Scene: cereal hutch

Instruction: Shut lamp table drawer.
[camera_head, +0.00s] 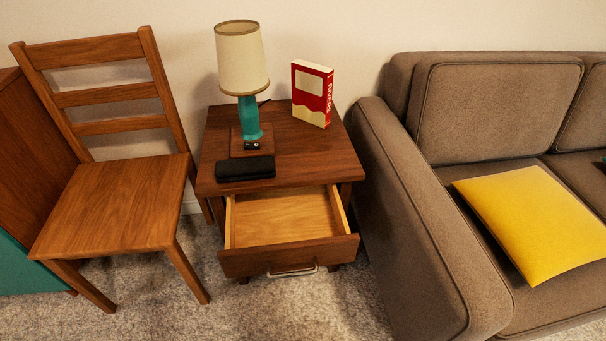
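The lamp table (305,165) is dark wood and stands against the wall between a chair and a sofa. Its single drawer (285,220) is pulled well out toward me, and its pale inside looks empty. The drawer's dark front (250,262) has a light metal handle (292,272) low in its middle. A lamp with a cream shade (241,60) and teal base (249,118) stands on the table top. Neither of my grippers shows in the head view.
A red book (311,95) stands upright on the table, and a black wallet-like item (245,168) lies at its front left edge. A wooden chair (115,205) is close on the left. A brown sofa (425,255) with a yellow cushion (532,220) is close on the right. Carpet (290,310) before the drawer is clear.

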